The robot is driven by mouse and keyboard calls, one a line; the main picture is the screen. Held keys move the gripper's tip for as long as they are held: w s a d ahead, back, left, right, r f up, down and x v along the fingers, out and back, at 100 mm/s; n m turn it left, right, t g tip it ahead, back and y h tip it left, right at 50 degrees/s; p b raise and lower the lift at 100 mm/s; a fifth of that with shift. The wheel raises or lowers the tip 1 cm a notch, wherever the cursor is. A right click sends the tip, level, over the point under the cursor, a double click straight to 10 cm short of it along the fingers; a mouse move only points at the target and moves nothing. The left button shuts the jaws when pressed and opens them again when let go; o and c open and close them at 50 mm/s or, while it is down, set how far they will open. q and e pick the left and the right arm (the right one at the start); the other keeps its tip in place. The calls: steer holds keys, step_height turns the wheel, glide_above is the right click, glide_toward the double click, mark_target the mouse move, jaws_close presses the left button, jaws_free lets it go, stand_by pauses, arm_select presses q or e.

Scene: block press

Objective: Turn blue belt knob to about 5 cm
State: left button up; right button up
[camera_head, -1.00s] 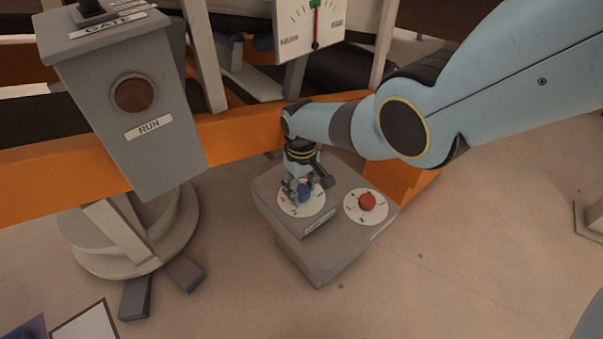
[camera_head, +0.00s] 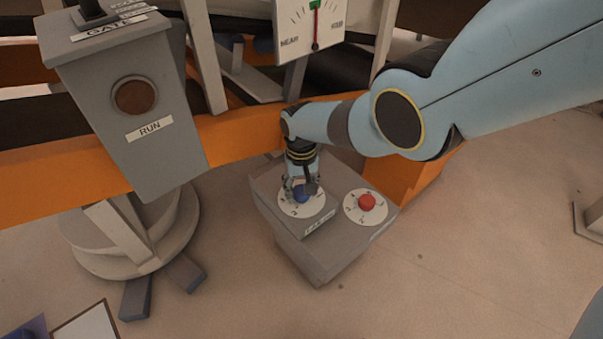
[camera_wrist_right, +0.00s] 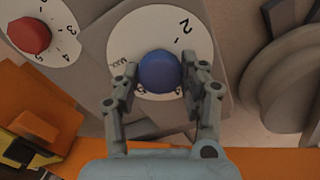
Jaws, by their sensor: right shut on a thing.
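The blue knob (camera_head: 301,194) sits on a white numbered dial (camera_head: 318,207) on the left part of a grey box. My right gripper (camera_head: 301,187) comes down on it from above. In the right wrist view the blue knob (camera_wrist_right: 160,71) lies between the fingers of my right gripper (camera_wrist_right: 160,80), which are shut on it. The dial (camera_wrist_right: 128,40) shows a 2 and a MAX mark there; other marks are covered by the fingers. The knob's pointer cannot be made out. My left gripper is not in view.
A red knob (camera_head: 367,202) on its own white dial is close to the right of the blue one. A grey RUN post (camera_head: 130,110) stands at the left. An orange beam (camera_head: 240,137) runs behind the box. A needle gauge (camera_head: 312,30) is above.

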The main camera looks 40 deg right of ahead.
mark_target(302, 191)
steer(key=o, duration=1.2)
step_height(302, 191, up, 12)
steer(key=shift+f, duration=0.1)
stand_by(0.4)
